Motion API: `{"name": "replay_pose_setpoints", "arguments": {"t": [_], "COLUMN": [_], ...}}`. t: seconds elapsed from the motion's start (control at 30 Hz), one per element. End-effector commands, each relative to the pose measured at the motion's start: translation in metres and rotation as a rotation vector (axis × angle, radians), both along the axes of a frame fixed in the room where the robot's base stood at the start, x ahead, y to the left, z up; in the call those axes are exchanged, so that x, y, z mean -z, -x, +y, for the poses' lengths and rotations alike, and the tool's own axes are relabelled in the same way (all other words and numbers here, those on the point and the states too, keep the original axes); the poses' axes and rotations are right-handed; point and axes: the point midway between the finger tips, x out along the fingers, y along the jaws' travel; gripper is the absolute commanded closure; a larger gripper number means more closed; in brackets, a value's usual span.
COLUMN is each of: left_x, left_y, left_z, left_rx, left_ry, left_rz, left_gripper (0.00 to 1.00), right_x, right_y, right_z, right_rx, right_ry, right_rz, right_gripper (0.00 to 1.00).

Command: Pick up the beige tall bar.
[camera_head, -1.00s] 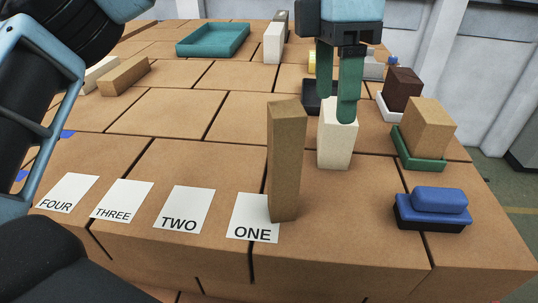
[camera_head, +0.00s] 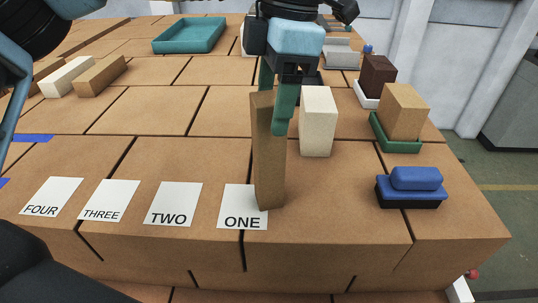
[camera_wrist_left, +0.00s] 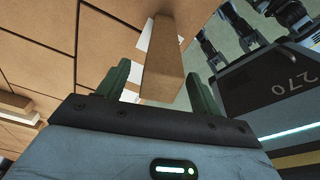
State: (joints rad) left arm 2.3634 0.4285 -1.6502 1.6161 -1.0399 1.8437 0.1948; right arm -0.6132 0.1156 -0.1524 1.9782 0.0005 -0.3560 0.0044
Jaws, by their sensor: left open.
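The beige tall bar (camera_head: 268,165) stands upright at the right edge of the card marked ONE (camera_head: 238,205). My left gripper (camera_head: 275,100) is open at the bar's top, with its green fingers pointing down. One finger shows partly behind the bar's top and the other at its right side. In the left wrist view the bar (camera_wrist_left: 163,65) stands between the two spread fingers of the gripper (camera_wrist_left: 158,82). Whether either finger touches it is unclear. My right gripper is not visible.
A cream block (camera_head: 318,125) stands close behind and right of the bar. A blue block on a dark base (camera_head: 410,197) and a tan block in a green tray (camera_head: 404,113) are at the right. Cards TWO (camera_head: 172,203), THREE (camera_head: 109,200) and FOUR (camera_head: 52,197) lie to the left.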

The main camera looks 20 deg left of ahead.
Motion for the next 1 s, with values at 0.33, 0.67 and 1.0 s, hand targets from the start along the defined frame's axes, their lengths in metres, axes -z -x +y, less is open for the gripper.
{"name": "replay_pose_setpoints", "arguments": {"t": [0.33,0.67,1.0], "left_x": [0.039,0.041,0.040], "left_y": [0.007,0.007,0.007], "left_z": [0.006,0.006,0.006], "left_rx": [-0.001,-0.001,-0.001], "left_ry": [0.000,0.001,0.001], "left_rz": [-0.001,-0.001,-0.001], "left_gripper": [0.35,0.45,0.90], "right_x": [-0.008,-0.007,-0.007], "right_y": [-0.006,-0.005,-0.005], "right_z": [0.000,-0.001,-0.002], "right_rx": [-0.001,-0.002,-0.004], "right_ry": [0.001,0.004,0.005], "right_rz": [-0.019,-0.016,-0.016], "right_gripper": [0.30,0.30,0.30]}}
